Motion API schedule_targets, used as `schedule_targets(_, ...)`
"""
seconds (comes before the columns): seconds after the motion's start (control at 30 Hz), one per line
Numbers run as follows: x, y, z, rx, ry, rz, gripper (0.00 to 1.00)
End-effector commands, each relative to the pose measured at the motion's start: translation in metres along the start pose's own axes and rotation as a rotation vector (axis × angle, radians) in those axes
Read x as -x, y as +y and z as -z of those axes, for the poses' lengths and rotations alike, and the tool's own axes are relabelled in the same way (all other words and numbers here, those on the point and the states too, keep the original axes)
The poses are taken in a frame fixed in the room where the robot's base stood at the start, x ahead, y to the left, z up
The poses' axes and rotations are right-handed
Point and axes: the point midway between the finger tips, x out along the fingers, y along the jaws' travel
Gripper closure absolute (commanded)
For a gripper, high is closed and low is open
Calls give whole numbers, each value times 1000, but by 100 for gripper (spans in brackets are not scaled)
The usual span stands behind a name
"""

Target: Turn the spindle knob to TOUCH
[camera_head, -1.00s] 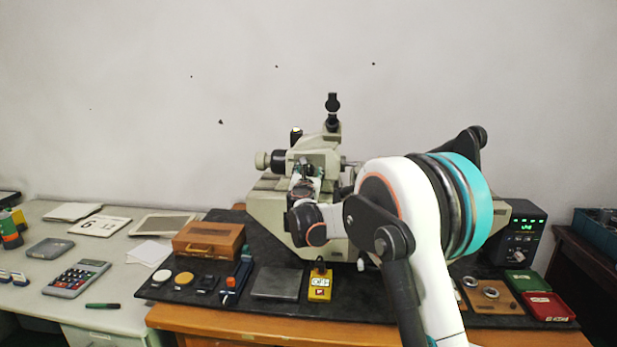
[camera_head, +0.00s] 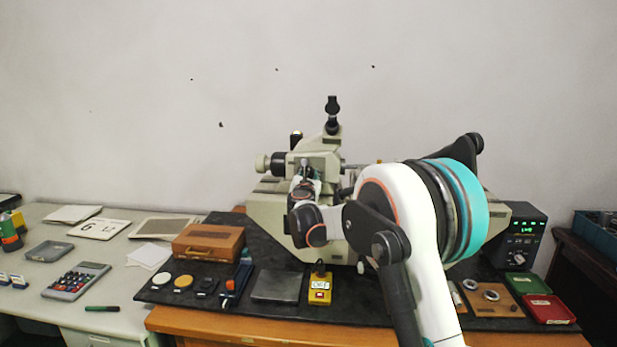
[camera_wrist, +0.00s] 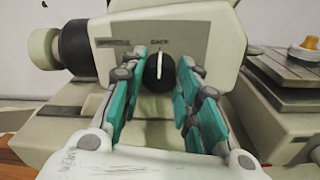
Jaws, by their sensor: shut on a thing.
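The spindle knob (camera_wrist: 158,72) is a round black knob with a white pointer line, on the beige front face of the machine (camera_wrist: 215,20). The pointer stands nearly upright, toward a label above it that seems to read BACK. A second label at its upper left is too blurred to read. No TOUCH mark is legible. My gripper (camera_wrist: 162,66) has teal finger pads on the left and right of the knob and is shut on it. In the head view my gripper (camera_head: 306,172) is at the machine's front, and the knob is hidden there.
A black eyepiece tube (camera_head: 332,112) rises above the machine. In front are a wooden case (camera_head: 208,242), a grey plate (camera_head: 276,286) and a yellow box (camera_head: 320,290). A black readout box (camera_head: 524,236) and red (camera_head: 548,308) and green trays (camera_head: 526,284) lie right.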

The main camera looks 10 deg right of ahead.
Motion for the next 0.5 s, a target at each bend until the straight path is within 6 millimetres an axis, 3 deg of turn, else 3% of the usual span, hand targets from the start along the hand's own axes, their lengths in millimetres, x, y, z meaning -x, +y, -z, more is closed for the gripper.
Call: schedule_targets(0.5,0,-1,0,-384,-13,-2,94)
